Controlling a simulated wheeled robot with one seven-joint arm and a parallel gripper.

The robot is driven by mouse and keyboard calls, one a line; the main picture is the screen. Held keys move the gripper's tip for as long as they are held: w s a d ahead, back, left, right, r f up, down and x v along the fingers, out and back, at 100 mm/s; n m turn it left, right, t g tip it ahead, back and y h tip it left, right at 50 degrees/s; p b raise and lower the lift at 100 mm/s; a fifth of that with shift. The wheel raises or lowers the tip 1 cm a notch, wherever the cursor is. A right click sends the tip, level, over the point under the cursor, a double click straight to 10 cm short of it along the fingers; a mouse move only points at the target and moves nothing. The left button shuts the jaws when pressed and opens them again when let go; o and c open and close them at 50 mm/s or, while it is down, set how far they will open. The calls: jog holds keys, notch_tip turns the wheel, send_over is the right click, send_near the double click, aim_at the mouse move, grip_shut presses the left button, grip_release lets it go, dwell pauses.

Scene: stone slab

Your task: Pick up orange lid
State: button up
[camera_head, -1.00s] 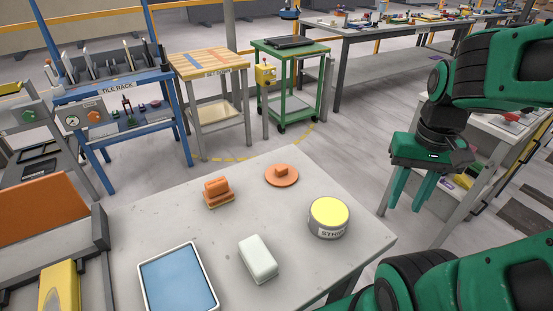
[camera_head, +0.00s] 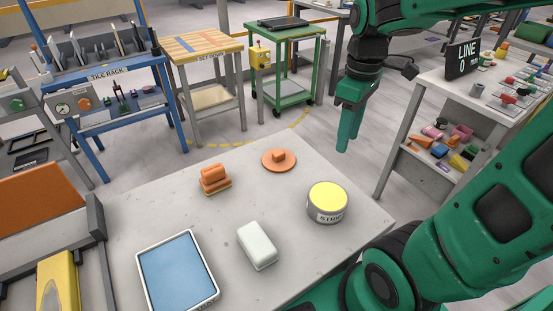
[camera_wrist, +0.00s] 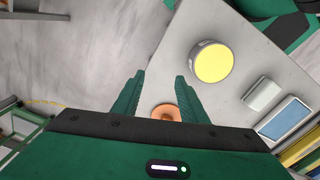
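My gripper (camera_head: 343,151) points down in the air to the right of the lid, beyond the slab's back right edge. In the wrist view its two fingers (camera_wrist: 159,76) are spread apart with nothing between them. The gripper is clear of the lid.
A round tin with a yellow top (camera_head: 327,197) stands right of the lid. An orange handled block (camera_head: 214,178) is on its left. A white block (camera_head: 257,246) and a blue tray (camera_head: 178,272) lie nearer. A white shelf bench (camera_head: 420,110) stands at the right.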

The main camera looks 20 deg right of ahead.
jog(key=w+a+n, duration=0.5)
jog(key=w+n, duration=0.2)
jog(key=n, duration=0.7)
send_over(279, 153)
jog(key=f, duration=0.5)
jog(key=shift+w+a+f, duration=0.1)
jog(key=shift+w+a, duration=0.05)
jog(key=shift+w, duration=0.2)
jog(key=shift+s+f, duration=0.15)
jog(key=shift+f, duration=1.2)
jog(key=shift+s+f, duration=0.1)
jog(key=shift+f, duration=1.2)
grip_shut()
